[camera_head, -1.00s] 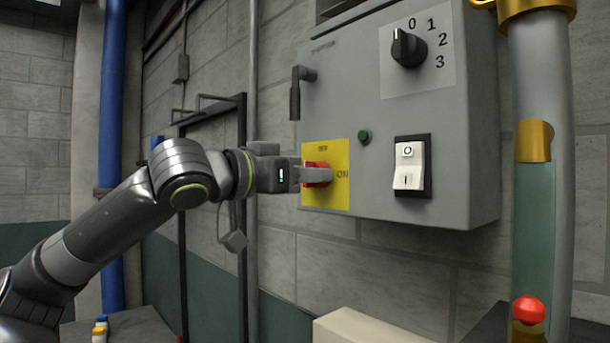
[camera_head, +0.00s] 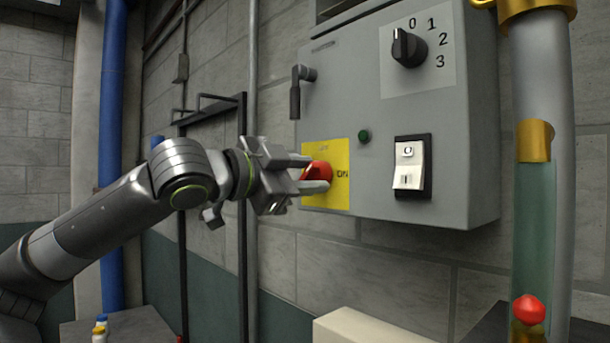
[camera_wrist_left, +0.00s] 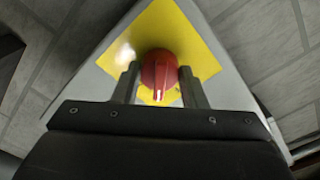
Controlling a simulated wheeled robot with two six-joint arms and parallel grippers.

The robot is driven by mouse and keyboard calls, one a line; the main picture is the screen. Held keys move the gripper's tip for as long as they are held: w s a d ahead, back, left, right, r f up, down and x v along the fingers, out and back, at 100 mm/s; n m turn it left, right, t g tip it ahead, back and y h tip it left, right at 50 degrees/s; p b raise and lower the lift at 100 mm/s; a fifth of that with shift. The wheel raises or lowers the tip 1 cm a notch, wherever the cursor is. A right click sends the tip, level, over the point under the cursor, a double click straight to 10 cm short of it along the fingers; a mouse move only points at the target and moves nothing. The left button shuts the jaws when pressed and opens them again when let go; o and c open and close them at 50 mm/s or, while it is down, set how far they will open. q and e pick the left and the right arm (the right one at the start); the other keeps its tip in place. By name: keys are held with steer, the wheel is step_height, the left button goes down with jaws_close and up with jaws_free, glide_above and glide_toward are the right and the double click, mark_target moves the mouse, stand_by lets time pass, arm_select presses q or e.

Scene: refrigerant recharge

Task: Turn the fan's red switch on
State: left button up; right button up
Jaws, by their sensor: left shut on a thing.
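The red switch (camera_head: 318,172) is a rotary knob on a yellow plate (camera_head: 327,201) at the lower left of the grey control box (camera_head: 375,120). The plate reads "ON" to the knob's right. My left gripper (camera_head: 314,174) is shut on the knob, one finger above it and one below in the head view. In the left wrist view the red knob (camera_wrist_left: 159,72) sits between the two fingers, and its white mark points toward the gripper's palm. The wrist is rolled. My right gripper is not in view.
The box also carries a black dial (camera_head: 408,48) marked 0 to 3, a white rocker switch (camera_head: 410,166), a small green button (camera_head: 364,136) and a black handle (camera_head: 299,90). A glass tube (camera_head: 534,235) with a red ball stands at the right. A grey pipe (camera_head: 252,280) runs behind my wrist.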

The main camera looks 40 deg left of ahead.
arm_select(q)
steer(key=m, duration=0.4)
steer(key=shift+m, duration=2.2)
steer(key=o, duration=1)
steer(key=shift+c, duration=0.2)
steer(key=shift+s, duration=0.1)
